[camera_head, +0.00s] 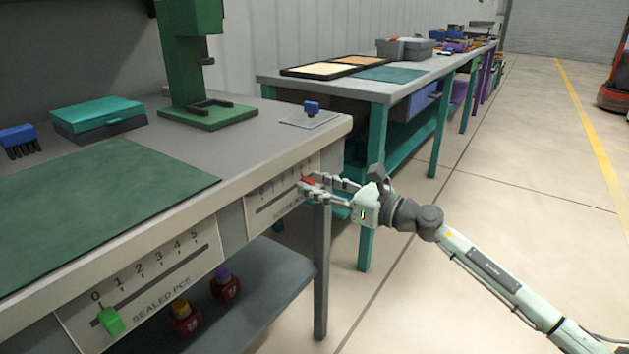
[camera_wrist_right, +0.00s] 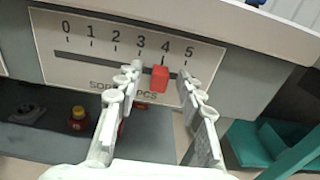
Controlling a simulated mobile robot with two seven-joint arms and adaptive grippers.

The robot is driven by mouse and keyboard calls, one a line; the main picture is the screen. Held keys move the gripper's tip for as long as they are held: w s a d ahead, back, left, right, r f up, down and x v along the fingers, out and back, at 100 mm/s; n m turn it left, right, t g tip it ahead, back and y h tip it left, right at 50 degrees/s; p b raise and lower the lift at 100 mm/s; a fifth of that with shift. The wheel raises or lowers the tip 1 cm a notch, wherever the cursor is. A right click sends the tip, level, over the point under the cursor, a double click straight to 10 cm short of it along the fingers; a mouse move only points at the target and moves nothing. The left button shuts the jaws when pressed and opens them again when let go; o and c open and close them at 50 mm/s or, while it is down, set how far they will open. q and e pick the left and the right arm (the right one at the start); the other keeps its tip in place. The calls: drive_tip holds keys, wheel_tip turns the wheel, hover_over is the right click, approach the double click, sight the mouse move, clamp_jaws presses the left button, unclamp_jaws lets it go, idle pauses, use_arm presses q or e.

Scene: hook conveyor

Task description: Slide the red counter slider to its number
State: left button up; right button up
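The red slider (camera_wrist_right: 160,78) sits in the slot of a white counter panel (camera_wrist_right: 85,70) numbered 0 to 5, roughly below the 4. My right gripper (camera_wrist_right: 158,74) is open with one finger on each side of the slider; a gap shows on both sides. In the head view the red slider (camera_head: 307,181) shows small between the fingertips of my right gripper (camera_head: 310,184), at the right end of its panel. That panel's lettering is partly hidden by a finger in the wrist view. My left gripper is not in view.
A second panel (camera_head: 150,290), marked SEALED PCS, has a green slider (camera_head: 111,320) near 0. The workbench (camera_head: 240,150) overhangs both panels. A lower shelf (camera_head: 260,290) holds small red items. A bench leg (camera_head: 321,270) stands below my right gripper. Open floor lies to the right.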

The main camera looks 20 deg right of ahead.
drive_tip(key=shift+w+a, duration=0.2)
drive_tip(key=shift+w, duration=0.1)
clamp_jaws()
